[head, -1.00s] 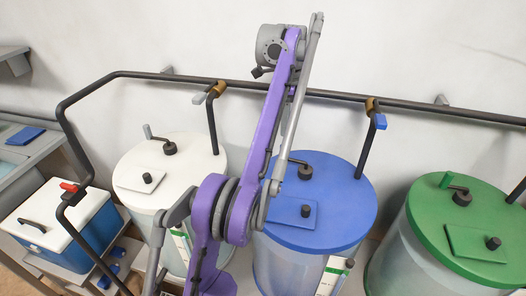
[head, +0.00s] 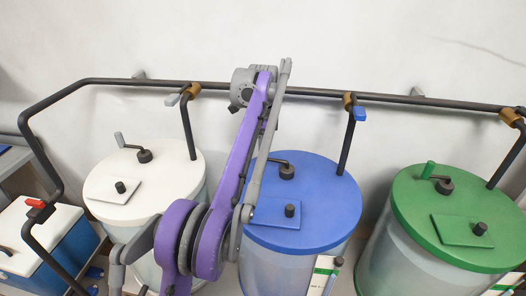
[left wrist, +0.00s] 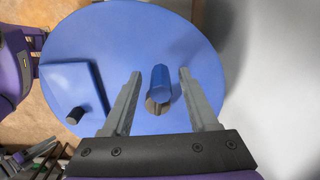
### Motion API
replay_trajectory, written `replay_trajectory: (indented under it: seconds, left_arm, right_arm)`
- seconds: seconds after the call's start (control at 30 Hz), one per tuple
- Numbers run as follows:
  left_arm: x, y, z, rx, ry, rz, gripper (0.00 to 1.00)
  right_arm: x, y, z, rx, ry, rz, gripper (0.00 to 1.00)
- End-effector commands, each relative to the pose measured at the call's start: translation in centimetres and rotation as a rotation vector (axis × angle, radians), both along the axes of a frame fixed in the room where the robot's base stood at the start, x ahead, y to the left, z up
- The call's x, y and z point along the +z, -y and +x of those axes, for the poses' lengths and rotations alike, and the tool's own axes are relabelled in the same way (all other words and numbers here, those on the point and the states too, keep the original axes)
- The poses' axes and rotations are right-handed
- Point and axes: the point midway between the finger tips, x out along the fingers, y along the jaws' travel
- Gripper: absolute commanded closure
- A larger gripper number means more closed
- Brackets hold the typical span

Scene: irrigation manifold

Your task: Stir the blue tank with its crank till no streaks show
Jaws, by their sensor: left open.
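The blue tank has a round blue lid (head: 325,200) with a crank (head: 287,171) whose dark arm runs left from its hub and passes behind my arm. In the left wrist view the crank's blue handle (left wrist: 160,83) stands between the two fingers of my left gripper (left wrist: 160,73). The gripper is open, with a gap on each side of the handle. In the head view my arm hides the handle and this gripper. The tank's clear wall (head: 275,268) shows below the lid; I cannot make out streaks in it.
A white-lidded tank (head: 165,185) stands left and a green-lidded tank (head: 440,205) right. A dark pipe (head: 320,92) with valves runs behind, with a drop pipe (head: 346,145) near the blue lid. A raised square hatch (left wrist: 75,95) with a knob lies on that lid.

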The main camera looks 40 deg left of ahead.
Motion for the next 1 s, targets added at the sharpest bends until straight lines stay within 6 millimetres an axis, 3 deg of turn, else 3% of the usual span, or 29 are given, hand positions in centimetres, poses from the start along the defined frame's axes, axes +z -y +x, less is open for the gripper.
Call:
replay_trajectory:
  seconds: [0.03,0.37,1.0]
  left_arm:
    - [0.01,-0.01,0.01,0.000,0.000,0.000,0.42]
    - [0.02,-0.01,0.00,0.000,0.000,0.000,1.00]
    - [0.01,-0.02,0.01,0.000,0.000,0.000,1.00]
  right_arm:
    - [0.01,0.00,0.00,0.000,0.000,0.000,0.50]
    - [0.01,0.00,0.00,0.000,0.000,0.000,0.50]
    - [0.00,0.00,0.00,0.000,0.000,0.000,0.50]
